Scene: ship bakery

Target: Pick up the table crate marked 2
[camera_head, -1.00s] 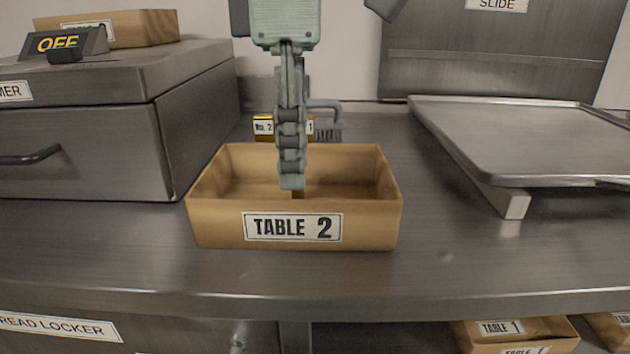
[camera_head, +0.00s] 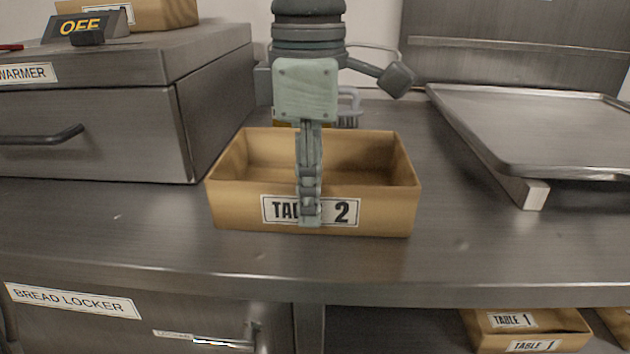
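The light-brown crate marked TABLE 2 (camera_head: 386,212) stands upright and open-topped on the steel counter. It looks empty where I can see inside. My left gripper (camera_head: 310,222) points straight down at the middle of its front wall, seen edge-on. A finger hangs in front of that wall and covers the middle of the label. The fingers line up one behind the other, so their gap, any finger inside the crate and any contact are hidden. My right gripper is not in view.
The warmer (camera_head: 90,125) stands left of the crate, with an OFF sign (camera_head: 85,27) and another crate (camera_head: 165,14) on top. A metal tray (camera_head: 540,130) lies to the right. Crates marked TABLE 1 (camera_head: 525,330) sit below the counter (camera_head: 300,265). The counter front is clear.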

